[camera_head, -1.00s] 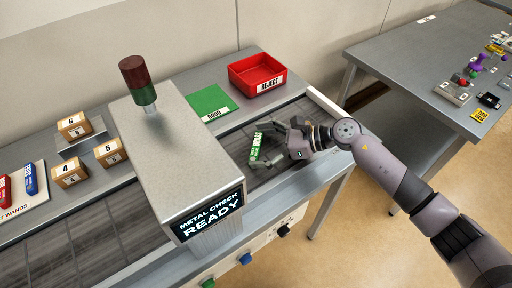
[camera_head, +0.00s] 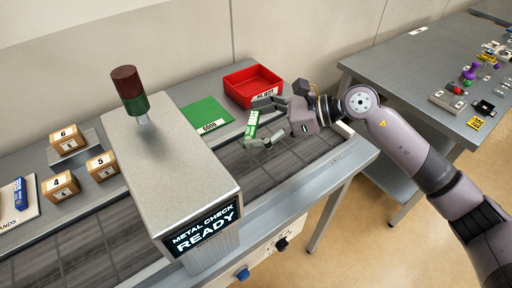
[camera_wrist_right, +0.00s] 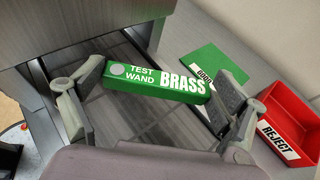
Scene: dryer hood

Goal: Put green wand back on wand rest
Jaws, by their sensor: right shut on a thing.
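The green wand (camera_head: 251,126), marked TEST WAND BRASS, is held between the fingers of my right gripper (camera_head: 256,123) above the conveyor's right part. In the right wrist view the wand (camera_wrist_right: 150,82) lies crosswise between the two fingertips, its lettering facing the camera. The wand rest (camera_head: 18,211) is a pale board at the far left edge of the head view, partly cut off, with a blue wand (camera_head: 20,190) on it. My left gripper is not in view.
The metal check housing (camera_head: 180,150), with its red and green lamp (camera_head: 130,90), stands between wand and rest. A red REJECT bin (camera_head: 253,84) and green GOOD mat (camera_head: 205,115) lie behind the conveyor (camera_head: 290,155). Numbered boxes (camera_head: 60,186) stand at left.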

